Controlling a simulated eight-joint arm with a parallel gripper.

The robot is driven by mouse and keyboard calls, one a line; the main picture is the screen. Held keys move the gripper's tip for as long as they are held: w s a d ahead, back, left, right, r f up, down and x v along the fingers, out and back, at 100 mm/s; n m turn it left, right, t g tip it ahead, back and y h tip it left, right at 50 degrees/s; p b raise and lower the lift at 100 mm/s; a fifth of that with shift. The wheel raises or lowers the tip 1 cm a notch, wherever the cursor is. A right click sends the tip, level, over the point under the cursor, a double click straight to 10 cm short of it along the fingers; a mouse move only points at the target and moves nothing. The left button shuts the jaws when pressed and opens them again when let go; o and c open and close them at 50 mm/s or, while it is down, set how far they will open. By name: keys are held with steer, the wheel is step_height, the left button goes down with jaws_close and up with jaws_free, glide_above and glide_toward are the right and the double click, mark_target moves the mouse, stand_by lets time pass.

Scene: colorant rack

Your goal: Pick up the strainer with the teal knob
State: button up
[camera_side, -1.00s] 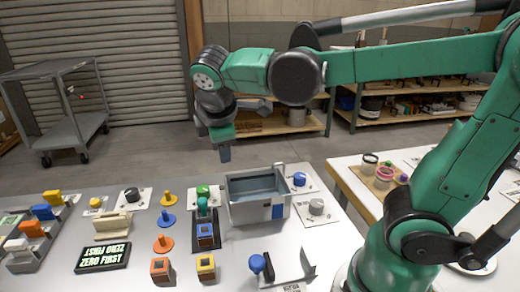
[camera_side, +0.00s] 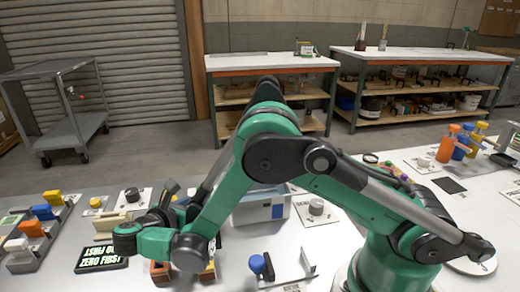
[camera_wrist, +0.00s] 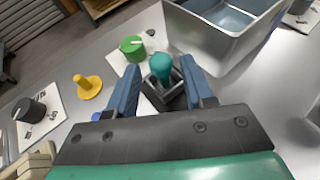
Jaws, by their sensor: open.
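A teal rounded knob (camera_wrist: 162,66) stands upright on a dark square base (camera_wrist: 172,103) in the wrist view. I cannot make out a mesh or the rest of the strainer. My gripper (camera_wrist: 160,72) is open, with one blue finger to the left of the knob and one to its right. The knob appears between the fingers, slightly beyond them, and no contact shows. In the side view my arm hides the knob and the fingertips.
A grey metal bin (camera_wrist: 228,45) stands close to the right finger. A green knob (camera_wrist: 132,48) is just behind the teal one. A yellow peg on a disc (camera_wrist: 88,86) and a black dial (camera_wrist: 30,110) lie left. A lit sign (camera_side: 100,257) is at the table's front left.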

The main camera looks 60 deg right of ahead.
mark_target(200, 202)
steer(key=x, duration=0.5)
jaws_close()
steer(key=shift+r, duration=0.1)
